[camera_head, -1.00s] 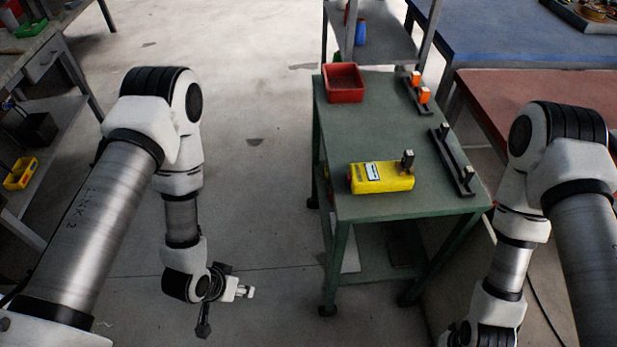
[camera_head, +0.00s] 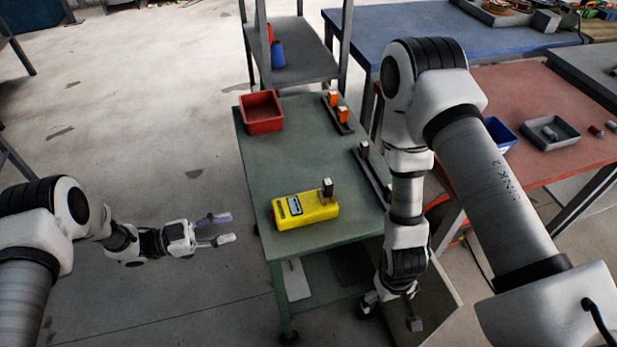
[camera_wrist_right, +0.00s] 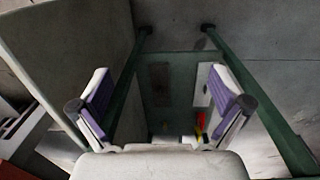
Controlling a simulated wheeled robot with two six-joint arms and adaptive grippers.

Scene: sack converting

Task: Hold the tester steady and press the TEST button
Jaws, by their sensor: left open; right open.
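The yellow tester (camera_head: 305,210) lies on the green cart's top (camera_head: 300,160), near its front edge. It has a pale display panel on its left part and a dark upright piece with a grey top at its right end. I cannot make out the TEST button. My left gripper (camera_head: 230,228) is open and empty, left of the cart and apart from the tester, fingers pointing right. My right gripper (camera_head: 392,314) is open and low at the cart's front right. In the right wrist view its spread fingers (camera_wrist_right: 163,95) hold nothing; the cart's legs and lower shelf lie beyond.
A red bin (camera_head: 262,112) stands at the cart's back left. A rail with orange blocks (camera_head: 338,112) and a dark rail (camera_head: 370,172) lie along the right side. A red-topped bench (camera_head: 530,95) stands at right, a blue bench (camera_head: 420,30) behind. Floor left of the cart is clear.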

